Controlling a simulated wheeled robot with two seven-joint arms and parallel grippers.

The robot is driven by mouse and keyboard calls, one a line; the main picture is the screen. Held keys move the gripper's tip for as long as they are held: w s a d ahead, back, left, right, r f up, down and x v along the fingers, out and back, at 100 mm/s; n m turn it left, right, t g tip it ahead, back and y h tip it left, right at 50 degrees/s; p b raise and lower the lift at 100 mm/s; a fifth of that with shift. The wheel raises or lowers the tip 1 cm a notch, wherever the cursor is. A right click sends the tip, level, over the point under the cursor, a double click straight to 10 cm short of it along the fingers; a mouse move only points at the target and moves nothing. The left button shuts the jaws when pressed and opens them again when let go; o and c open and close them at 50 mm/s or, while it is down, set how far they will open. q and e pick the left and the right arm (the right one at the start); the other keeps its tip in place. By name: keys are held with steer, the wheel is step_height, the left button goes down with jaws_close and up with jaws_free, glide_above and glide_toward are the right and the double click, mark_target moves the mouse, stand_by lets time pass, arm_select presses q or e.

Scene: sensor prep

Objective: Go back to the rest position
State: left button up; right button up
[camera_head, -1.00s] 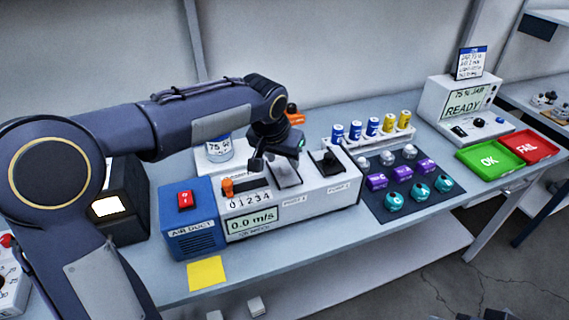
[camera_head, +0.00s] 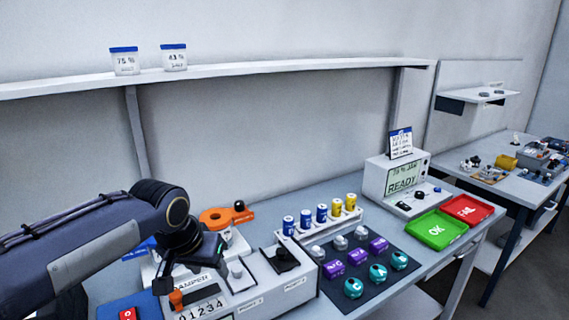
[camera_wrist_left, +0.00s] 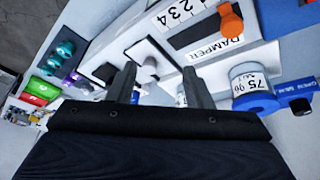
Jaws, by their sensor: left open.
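My left gripper (camera_head: 193,270) is at the lower left of the head view, above the white bench device (camera_head: 250,290) with the 01234 counter. In the left wrist view its two fingers (camera_wrist_left: 160,80) stand apart with nothing held between them. The device's orange lever (camera_head: 176,298) and the damper label show beside the fingers. A jar marked 75 % (camera_wrist_left: 252,85) with a blue lid lies to the right in the left wrist view. My right gripper is not in view.
A dark mat (camera_head: 370,275) holds purple, teal and silver parts. Behind it is a rack of blue and yellow vials (camera_head: 322,213). The READY device (camera_head: 403,180), a green OK tray (camera_head: 436,229) and red FAIL tray (camera_head: 467,209) stand right. Two jars sit on a wall shelf (camera_head: 250,68).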

arm_select(q)
steer(key=s+a+f+n+h, duration=0.1)
steer(key=s+f, duration=0.3)
steer(key=s, duration=0.7)
steer(key=s+a+f+n+t+h, duration=0.1)
steer(key=s+f, duration=0.3)
steer(key=s, duration=0.7)
steer(key=shift+s+a+f+n, duration=0.25)
steer(key=shift+s+a+n, duration=0.1)
steer(key=shift+a+n, duration=0.3)
